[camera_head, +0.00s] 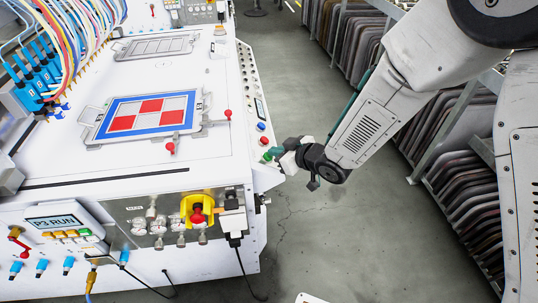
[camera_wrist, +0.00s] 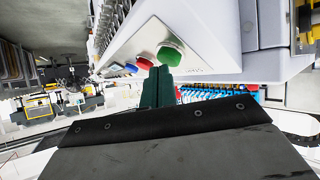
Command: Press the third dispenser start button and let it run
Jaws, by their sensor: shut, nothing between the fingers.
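The dispenser's green button (camera_wrist: 171,54) is on the sloped white side panel of the machine, beside a red button (camera_wrist: 145,63) and a blue button (camera_wrist: 131,68). In the head view the red button (camera_head: 264,141) and blue button (camera_head: 261,127) show on the right edge panel. My gripper (camera_head: 270,155) is shut and empty, its green fingertips at the green button. In the wrist view the fingertips (camera_wrist: 158,70) overlap its lower edge; I cannot tell whether they press it. A display (camera_head: 55,222) on the front reads "P3 RUN".
A framed red, white and blue checkered panel (camera_head: 146,112) lies on the machine top, with red-knobbed clamps. A yellow-ringed red emergency button (camera_head: 197,211) sits on the front. Racks of panels (camera_head: 462,150) stand at right. The grey floor between is clear.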

